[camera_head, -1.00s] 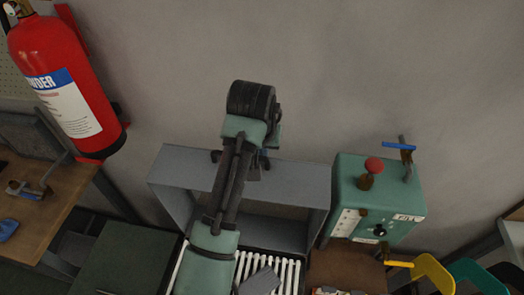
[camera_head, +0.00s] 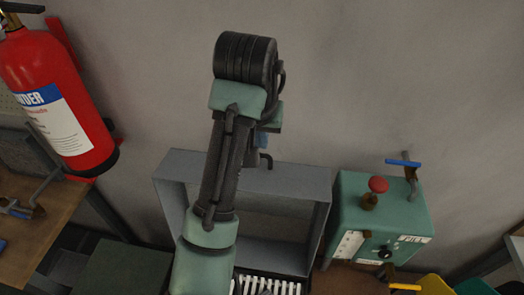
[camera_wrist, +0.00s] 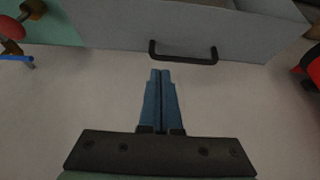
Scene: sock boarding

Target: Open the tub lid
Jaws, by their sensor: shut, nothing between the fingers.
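A grey box-like tub (camera_head: 172,200) stands against the wall in the head view, with a flat grey top (camera_head: 300,178). The wrist view shows a grey panel (camera_wrist: 120,25) with a black bar handle (camera_wrist: 184,60); I take this to be the tub lid. My gripper (camera_wrist: 160,72) has blue fingers pressed together, empty, just short of the handle in the picture and not around it. In the head view my arm hides most of the gripper and part of the tub. I cannot tell the gap between fingertips and handle.
A green control box (camera_head: 385,215) with a red knob (camera_head: 378,185) and a blue-handled lever (camera_head: 404,163) stands right of the tub. A red fire extinguisher (camera_head: 55,90) hangs at left above a wooden bench (camera_head: 35,240). A white slatted rack (camera_head: 262,287) lies in front.

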